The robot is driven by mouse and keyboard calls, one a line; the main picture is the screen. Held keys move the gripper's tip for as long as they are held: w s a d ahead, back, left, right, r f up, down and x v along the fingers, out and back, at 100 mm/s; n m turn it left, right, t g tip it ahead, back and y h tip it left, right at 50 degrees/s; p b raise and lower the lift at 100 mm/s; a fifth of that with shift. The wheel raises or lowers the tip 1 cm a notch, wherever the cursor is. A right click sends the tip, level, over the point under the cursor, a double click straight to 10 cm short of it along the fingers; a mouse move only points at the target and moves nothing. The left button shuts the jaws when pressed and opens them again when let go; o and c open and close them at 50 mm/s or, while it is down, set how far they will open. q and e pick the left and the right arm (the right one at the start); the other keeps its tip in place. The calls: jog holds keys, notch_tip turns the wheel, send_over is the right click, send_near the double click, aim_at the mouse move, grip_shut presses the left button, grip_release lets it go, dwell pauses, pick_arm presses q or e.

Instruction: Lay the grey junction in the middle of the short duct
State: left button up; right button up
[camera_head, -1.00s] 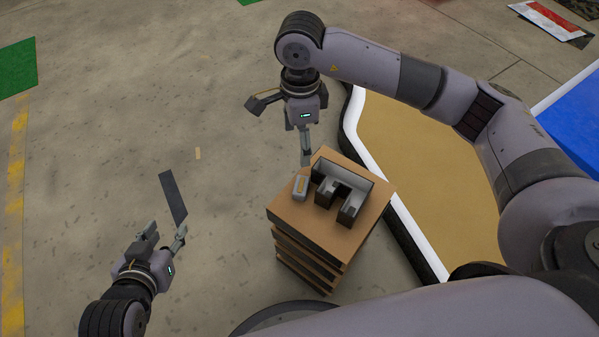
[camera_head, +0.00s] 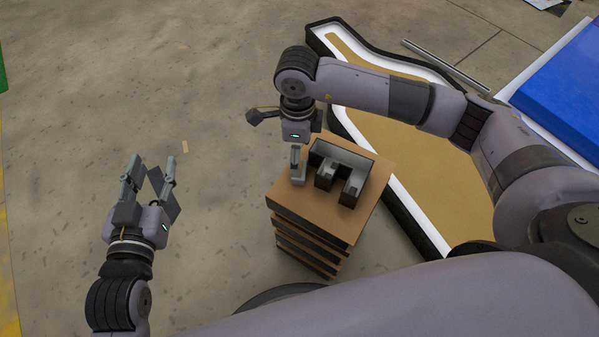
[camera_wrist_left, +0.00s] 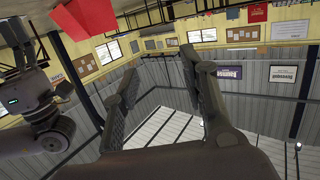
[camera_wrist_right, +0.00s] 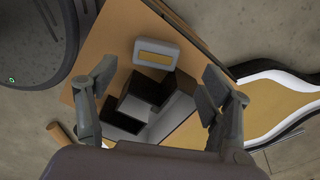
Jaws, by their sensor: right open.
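The grey junction (camera_head: 299,180), a small grey box with a yellow panel, stands at the left on top of the brown block (camera_head: 350,225). It also shows in the right wrist view (camera_wrist_right: 176,47). A dark-walled, E-shaped duct housing (camera_head: 352,158) with a pale inside lies beside it; its shorter middle arm (camera_head: 327,178) appears to be the short duct. My right gripper (camera_head: 297,164) points down over the junction, open, with a finger to each side in its wrist view; contact cannot be told. My left gripper (camera_head: 152,160) is open and empty, away to the left above the floor.
A large bottle-shaped, white-rimmed panel with a tan face (camera_head: 420,150) lies on the floor right of the block. A blue slab (camera_head: 570,85) is at the far right. Open floor lies left of the block.

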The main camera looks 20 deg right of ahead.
jog(key=shift+f, duration=0.75)
jog(key=f, duration=0.1)
jog(key=f+b, duration=0.1)
jog(key=f, duration=0.1)
jog(key=f+b, duration=0.1)
jog(key=f, duration=0.1)
jog(key=shift+s+a, duration=0.15)
jog(key=shift+a, duration=0.1)
pick_arm(q)
notch_tip(320, 180, up, 9)
jog(key=d+t+h, duration=0.1)
jog(key=t+h, duration=0.1)
jog(key=t, duration=0.3)
jog(key=shift+s, duration=0.25)
pick_arm(e)
jog(key=shift+r, duration=0.1)
pick_arm(q)
jog(key=shift+r, duration=0.1)
pick_arm(e)
jog(key=shift+c, duration=0.3)
jog(key=c, duration=1.3)
jog(key=shift+r, duration=0.1)
